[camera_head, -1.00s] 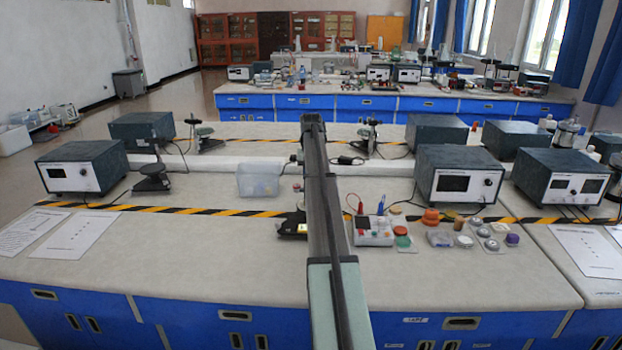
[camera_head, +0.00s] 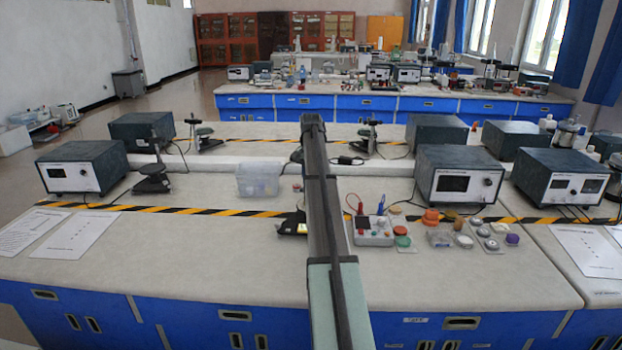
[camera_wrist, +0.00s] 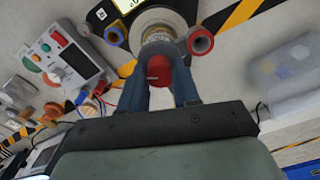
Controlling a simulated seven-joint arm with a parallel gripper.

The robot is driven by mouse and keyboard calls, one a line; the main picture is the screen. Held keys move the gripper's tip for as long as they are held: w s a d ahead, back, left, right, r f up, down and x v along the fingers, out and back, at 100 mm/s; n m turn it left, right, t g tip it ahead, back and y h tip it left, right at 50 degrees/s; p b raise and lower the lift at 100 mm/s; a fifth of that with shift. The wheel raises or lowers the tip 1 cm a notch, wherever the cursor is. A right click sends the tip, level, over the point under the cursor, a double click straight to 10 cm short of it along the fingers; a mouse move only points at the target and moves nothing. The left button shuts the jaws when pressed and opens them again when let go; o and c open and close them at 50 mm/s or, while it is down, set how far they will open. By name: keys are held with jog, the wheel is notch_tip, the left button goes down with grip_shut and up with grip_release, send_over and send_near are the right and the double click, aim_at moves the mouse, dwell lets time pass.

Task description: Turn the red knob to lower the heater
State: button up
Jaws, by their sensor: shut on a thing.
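In the wrist view, the red knob (camera_wrist: 159,71) sits between the two dark blue-grey fingers of my gripper (camera_wrist: 160,84). The gripper is shut on the knob; the exact contact is hard to see. Behind the knob is a brass-coloured fitting (camera_wrist: 158,36) in front of a pale round part (camera_wrist: 165,17). A red-ended tube (camera_wrist: 200,41) sticks out to the right and a blue-ended one (camera_wrist: 115,34) to the left. In the head view my arm hides the knob and most of the heater; only a black and yellow edge (camera_head: 293,226) shows left of the arm.
A grey box with buttons and leads (camera_head: 372,232) and several small coloured pieces (camera_head: 431,217) lie right of my arm. A clear plastic bin (camera_head: 258,181) stands to the left. Instruments with dark cases (camera_head: 458,183) line the back.

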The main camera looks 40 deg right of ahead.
jog(key=o, duration=1.1)
jog(key=shift+c, duration=0.2)
notch_tip(320, 180, up, 14)
jog(key=shift+f, duration=0.15)
dwell(0.4)
